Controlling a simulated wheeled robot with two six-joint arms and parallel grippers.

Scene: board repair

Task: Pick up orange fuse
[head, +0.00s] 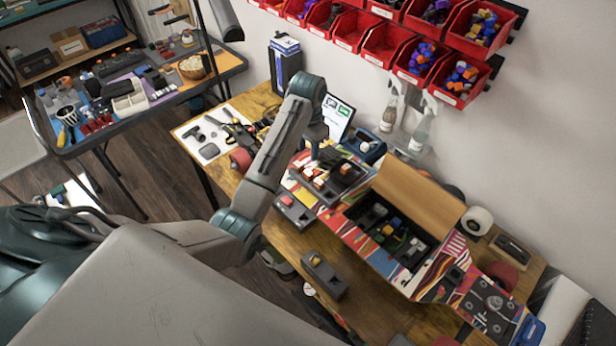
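My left gripper (325,155) points down over a dark tray (352,184) of small red, white and orange-looking pieces (320,182) on the workbench. Its fingers are small and dark against the tray, so I cannot tell whether they are open or hold anything. An open patterned case (350,231) to the right holds several small coloured blocks (388,229), among them yellow and green ones. I cannot tell for certain which small piece is the orange fuse. My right gripper is not in view.
A grey block-shaped device (324,276) lies near the bench's front edge. The case's raised brown lid (425,195) stands behind its compartment. Spray bottles (421,128) and a laptop screen (338,117) stand at the back. Red bins (455,78) hang on the wall. Bare wood (385,305) shows in front.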

